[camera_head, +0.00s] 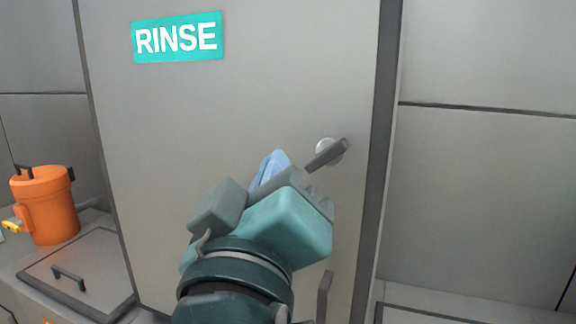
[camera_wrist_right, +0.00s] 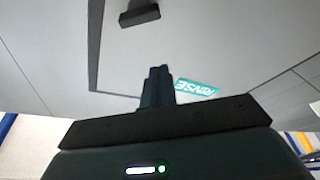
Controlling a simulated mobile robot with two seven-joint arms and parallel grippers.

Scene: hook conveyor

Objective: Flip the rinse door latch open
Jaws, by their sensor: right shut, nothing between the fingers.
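The rinse door (camera_head: 240,110) is a large grey panel that looks closed, with a teal RINSE sign (camera_head: 177,38). Its latch (camera_head: 326,155) is a grey lever on a pale round base near the door's right edge, slanting down to the left. A dark bar in the wrist view (camera_wrist_right: 139,13) looks like this lever. My right gripper (camera_head: 271,166) is shut and empty, in front of the door just left of the lever's lower end. Its closed fingers also show in the wrist view (camera_wrist_right: 158,78), apart from the bar. Contact in the head view is unclear. My left gripper is not in view.
A grey upright handle (camera_head: 324,296) sits below the latch, right of my wrist. An orange canister (camera_head: 45,205) stands on the left counter beside a lid with a dark handle (camera_head: 68,277). The wall panel right of the door is bare.

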